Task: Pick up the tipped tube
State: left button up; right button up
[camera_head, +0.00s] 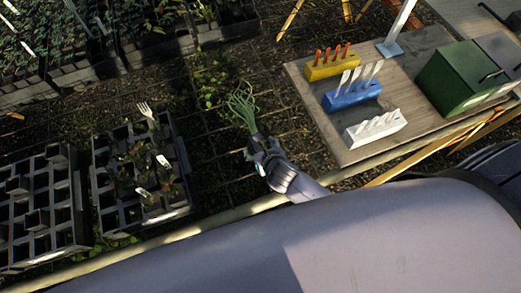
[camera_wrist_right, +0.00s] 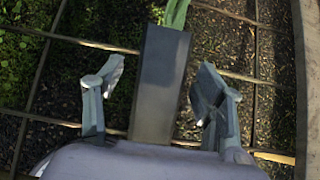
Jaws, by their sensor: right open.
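The tube (camera_wrist_right: 160,85) is a dark grey square pot with green leaves at its far end. In the right wrist view it lies lengthwise between the two fingers of my right gripper (camera_wrist_right: 158,95). The fingers are open, with a gap visible on each side of the tube. In the head view the green leaves (camera_head: 243,104) stick out beyond my right gripper (camera_head: 262,152), which hides most of the tube. My left gripper is not in view.
A crate (camera_head: 183,170) with several plants and a white fork stands at left, beside an empty-looking gridded crate (camera_head: 70,190). A wooden table (camera_head: 345,140) at right carries yellow, blue and white tool blocks and a green box (camera_head: 460,80). Gridded ground lies between.

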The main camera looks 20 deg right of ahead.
jog(key=shift+w+f, duration=0.35)
jog(key=shift+c, duration=0.6)
jog(key=c, duration=1.2)
jog(key=shift+c, duration=0.4)
jog(key=shift+r, duration=0.15)
